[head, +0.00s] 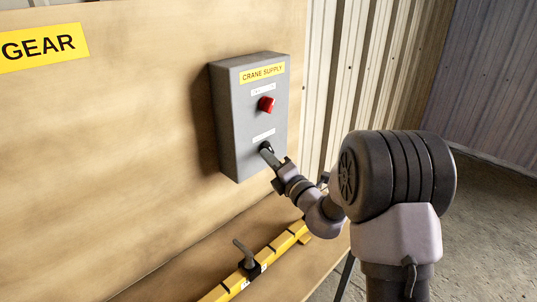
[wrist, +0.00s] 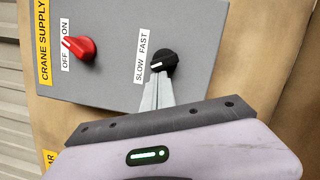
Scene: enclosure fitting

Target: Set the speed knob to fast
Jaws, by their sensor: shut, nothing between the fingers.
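The speed knob (wrist: 165,62) is black and round with a white mark on its left side, facing the SLOW/FAST label (wrist: 142,56). The mark lies nearer the SLOW word than the FAST word. In the head view the knob (head: 266,147) is low on the grey box, partly hidden by my gripper. My gripper (wrist: 160,77) is shut, with its two pale fingers together and nothing between them. The fingertips are at the lower edge of the knob in the wrist view. I cannot tell whether they touch it. The gripper also shows in the head view (head: 268,157).
The grey CRANE SUPPLY box (head: 236,130) is on a wooden panel (head: 120,150). A red OFF/ON knob (head: 266,104) sits above the speed knob, its mark towards ON in the wrist view. Below is a yellow bar (head: 270,255) with a grey T-handle (head: 246,256).

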